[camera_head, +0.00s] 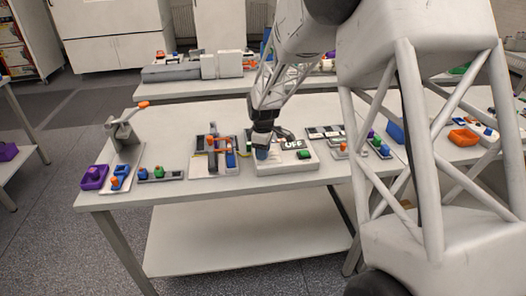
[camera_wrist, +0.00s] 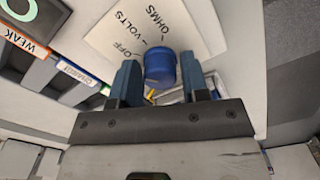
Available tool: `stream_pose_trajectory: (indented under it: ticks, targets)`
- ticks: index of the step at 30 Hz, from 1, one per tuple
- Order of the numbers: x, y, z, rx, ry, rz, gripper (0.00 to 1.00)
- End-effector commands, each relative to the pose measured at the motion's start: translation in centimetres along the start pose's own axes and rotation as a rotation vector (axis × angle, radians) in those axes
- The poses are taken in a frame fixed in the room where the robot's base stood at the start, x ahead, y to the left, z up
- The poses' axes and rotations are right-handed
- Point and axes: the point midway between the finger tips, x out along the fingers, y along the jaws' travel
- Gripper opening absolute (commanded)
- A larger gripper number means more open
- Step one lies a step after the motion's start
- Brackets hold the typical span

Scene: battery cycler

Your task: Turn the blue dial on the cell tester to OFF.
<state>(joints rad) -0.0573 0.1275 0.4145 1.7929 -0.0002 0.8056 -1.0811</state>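My gripper (camera_wrist: 159,62) has one blue finger on each side of the dial, with narrow gaps visible. It is open around the dial's near part. In the head view my gripper (camera_head: 263,141) is over the tester's left side.
A board with orange and blue parts (camera_head: 229,146) stands close to the tester's left. A grey rack labelled WEAK (camera_wrist: 33,44) lies left in the wrist view. An orange-handled lever stand (camera_head: 125,132) is farther left.

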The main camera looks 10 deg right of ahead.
Motion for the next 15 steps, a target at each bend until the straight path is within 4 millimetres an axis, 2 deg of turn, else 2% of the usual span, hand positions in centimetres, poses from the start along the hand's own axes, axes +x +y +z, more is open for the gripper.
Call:
stream_pose_trajectory:
  ticks: [1, 3, 15]
  targets:
    - [0.02, -0.01, 0.01, 0.0, 0.0, 0.0, 0.5]
    - [0.03, -0.01, 0.01, 0.0, 0.0, 0.0, 0.57]
    - [-0.38, -0.01, 0.0, 0.001, 0.0, 0.0, 0.57]
